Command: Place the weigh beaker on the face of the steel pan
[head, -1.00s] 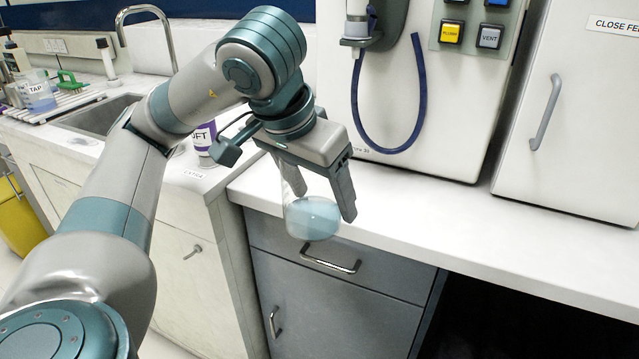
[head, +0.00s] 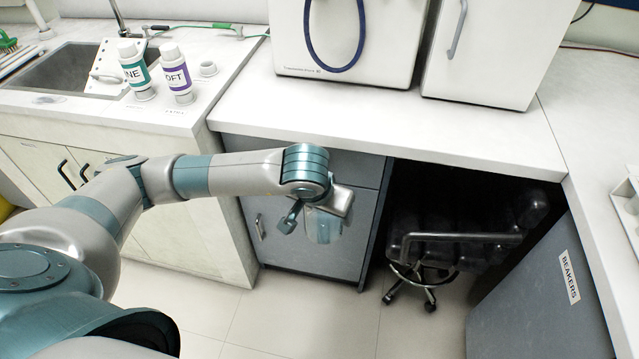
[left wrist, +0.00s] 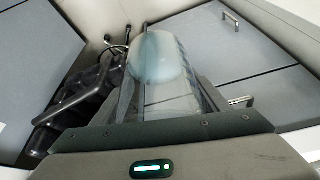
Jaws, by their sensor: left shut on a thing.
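The weigh beaker (head: 322,228), clear with pale blue contents, hangs from my left gripper (head: 333,222) in front of the grey cabinet, below the level of the counter top. In the left wrist view the beaker (left wrist: 162,58) lies between the two fingers of the left gripper (left wrist: 172,90), which is shut on it. The arm's last links hide part of the beaker in the head view. The steel pan cannot be made out in either view. My right gripper is not in view.
The white counter (head: 400,130) is clear in front of the white machine (head: 345,40). Two labelled bottles (head: 135,72) (head: 176,75) stand by the sink (head: 60,70). A dark wheeled stool (head: 450,240) sits under the counter. A grey cabinet marked BEAKERS (head: 545,300) stands at right.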

